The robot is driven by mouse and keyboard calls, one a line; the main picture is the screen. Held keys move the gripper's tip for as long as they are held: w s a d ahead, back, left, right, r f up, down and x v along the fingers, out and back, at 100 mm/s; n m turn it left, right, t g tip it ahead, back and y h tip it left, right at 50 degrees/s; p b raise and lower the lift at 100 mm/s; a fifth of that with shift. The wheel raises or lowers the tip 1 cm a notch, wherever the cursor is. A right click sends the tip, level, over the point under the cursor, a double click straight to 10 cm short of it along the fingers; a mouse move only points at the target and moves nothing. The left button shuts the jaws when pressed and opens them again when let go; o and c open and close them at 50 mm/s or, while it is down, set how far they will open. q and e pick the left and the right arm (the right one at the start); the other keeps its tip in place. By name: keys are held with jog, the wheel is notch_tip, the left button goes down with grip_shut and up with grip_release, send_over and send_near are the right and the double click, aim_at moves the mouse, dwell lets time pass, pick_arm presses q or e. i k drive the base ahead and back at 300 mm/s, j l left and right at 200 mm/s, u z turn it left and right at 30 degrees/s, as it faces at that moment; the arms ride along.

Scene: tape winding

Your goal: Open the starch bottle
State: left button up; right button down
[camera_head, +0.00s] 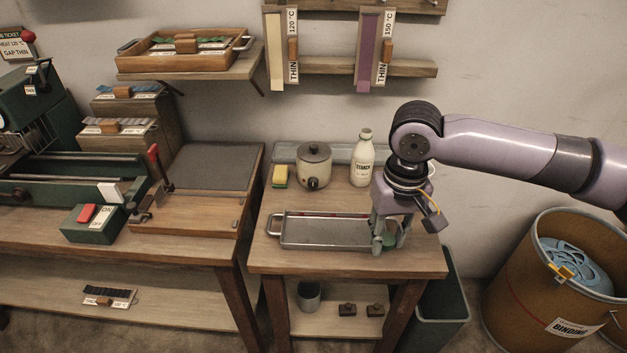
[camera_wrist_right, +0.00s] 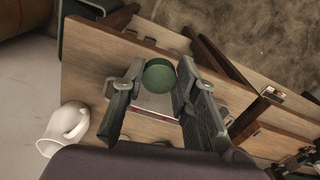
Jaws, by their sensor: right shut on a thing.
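The white starch bottle (camera_head: 362,167) stands upright at the back of the small wooden table, with no green cap on its pale neck. Whether the cap touches the tray is unclear. My left gripper is not in view.
A lidded pot (camera_head: 314,166) and a yellow-green sponge (camera_head: 280,176) stand left of the bottle. The small table (camera_head: 350,265) has bare wood along its front edge. A green bin (camera_head: 440,305) and a large brown drum (camera_head: 520,285) stand to the right.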

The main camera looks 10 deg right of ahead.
aim_at(363, 154)
jog(key=i+l, duration=0.2)
jog(key=i+l+u, duration=0.15)
jog(key=l, duration=0.25)
jog(key=i+l, duration=0.15)
jog(key=l, duration=0.15)
jog(key=i+l+u, duration=0.1)
jog(key=l, duration=0.25)
jog(key=i, duration=0.1)
